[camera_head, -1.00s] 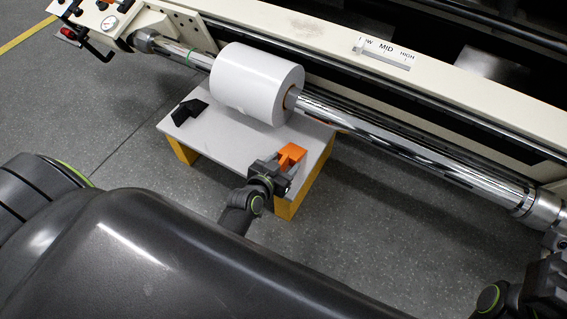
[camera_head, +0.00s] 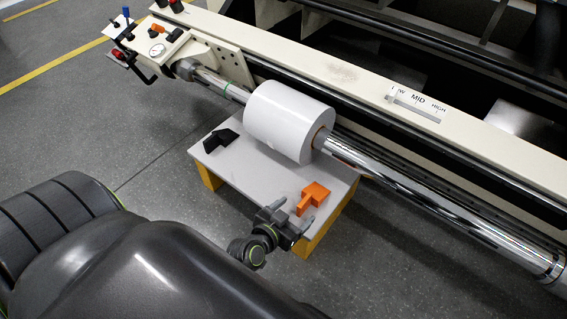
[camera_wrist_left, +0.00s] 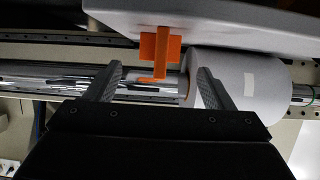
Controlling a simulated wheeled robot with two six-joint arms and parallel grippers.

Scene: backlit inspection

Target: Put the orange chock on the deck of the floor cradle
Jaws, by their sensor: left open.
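The orange chock (camera_head: 315,193) rests on the pale deck of the floor cradle (camera_head: 240,170), near its front right corner. In the left wrist view the chock (camera_wrist_left: 161,45) shows against the deck's edge (camera_wrist_left: 225,28), beyond my fingertips. My left gripper (camera_head: 290,214) is open at the deck's front edge, just short of the chock. My right gripper is out of view.
A black chock (camera_head: 221,140) sits at the deck's left end. A white roll (camera_head: 285,118) on a chrome shaft (camera_head: 390,180) hangs over the deck's back part. The machine's cream beam (camera_head: 340,75) runs behind. Grey floor lies clear around the cradle.

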